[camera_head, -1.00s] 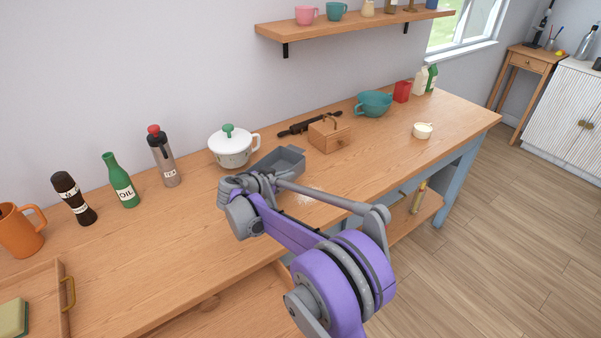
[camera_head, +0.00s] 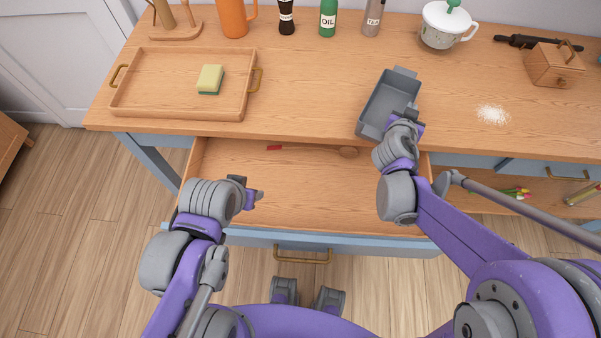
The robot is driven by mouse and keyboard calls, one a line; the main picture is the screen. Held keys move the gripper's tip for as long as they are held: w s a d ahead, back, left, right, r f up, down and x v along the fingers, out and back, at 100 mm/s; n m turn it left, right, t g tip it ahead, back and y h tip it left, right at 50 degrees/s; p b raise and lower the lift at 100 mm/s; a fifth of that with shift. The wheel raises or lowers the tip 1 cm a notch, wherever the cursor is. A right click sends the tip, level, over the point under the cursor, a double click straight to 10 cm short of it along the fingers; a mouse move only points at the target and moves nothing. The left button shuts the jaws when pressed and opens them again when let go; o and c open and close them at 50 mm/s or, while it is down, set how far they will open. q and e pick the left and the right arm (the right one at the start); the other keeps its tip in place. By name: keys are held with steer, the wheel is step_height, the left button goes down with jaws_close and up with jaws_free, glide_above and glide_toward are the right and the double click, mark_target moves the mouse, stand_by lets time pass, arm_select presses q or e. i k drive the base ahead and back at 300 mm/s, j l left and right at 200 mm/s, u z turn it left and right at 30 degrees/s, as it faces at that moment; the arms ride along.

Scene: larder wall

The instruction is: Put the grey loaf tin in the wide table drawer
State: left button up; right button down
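The grey loaf tin (camera_head: 380,104) is at the table's front half, turned at a slant, its open top facing up. My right gripper (camera_head: 411,115) is at its near right wall and appears shut on that wall; the arm hides part of the tin's near end. Whether the tin touches the tabletop I cannot tell. The wide table drawer (camera_head: 290,195) is pulled out below the tabletop, with a brass handle on its blue front. My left gripper (camera_head: 250,190) is over the drawer's left part, looks open and holds nothing.
A small red thing (camera_head: 274,147) and a wooden spoon (camera_head: 347,152) lie at the drawer's back; most of its floor is bare. A wooden tray (camera_head: 150,90) with a sponge (camera_head: 210,79) is on the left. White powder (camera_head: 492,115) lies right of the tin. A lidded pot (camera_head: 445,28) stands behind.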

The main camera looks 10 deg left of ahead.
mark_target(307, 199)
steer(key=k+j+z, duration=0.1)
steer(key=j, duration=0.3)
steer(key=k+j+z, duration=0.1)
steer(key=j, duration=0.3)
steer(key=k+j, duration=0.15)
steer(key=j, duration=0.2)
steer(key=k+j+z, duration=0.15)
steer(key=j, duration=0.25)
steer(key=k+j+z, duration=0.1)
steer(key=j, duration=0.3)
steer(key=k+j+z, duration=0.1)
steer(key=j, duration=0.25)
steer(key=i, duration=0.4)
